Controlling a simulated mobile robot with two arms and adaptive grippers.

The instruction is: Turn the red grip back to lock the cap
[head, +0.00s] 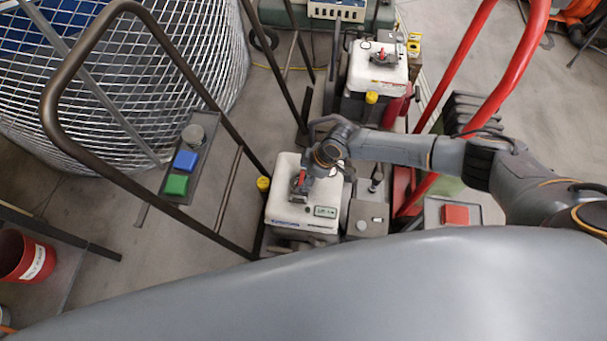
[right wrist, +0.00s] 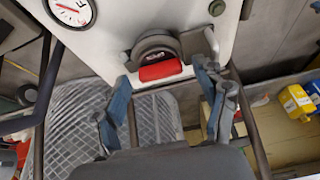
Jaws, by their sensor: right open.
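The red grip (right wrist: 160,71) sits on a dark round cap (right wrist: 153,48) on a pale machine housing. In the head view, the red grip (head: 302,178) shows as a small red patch on top of the near white machine (head: 284,210). My right gripper (right wrist: 161,80) is open, with one finger on each side of the red grip and a visible gap to it on both sides. In the head view, my right gripper (head: 305,186) is over the cap and hides most of it. Whether the fingertips touch the cap cannot be told. My left gripper is not in view.
A second white machine (head: 378,70) with a similar red part stands behind. A brown tube frame (head: 140,195) with green and blue buttons rises at left. Red rails (head: 455,75) stand at right. A dial gauge (right wrist: 71,10) is beside the cap.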

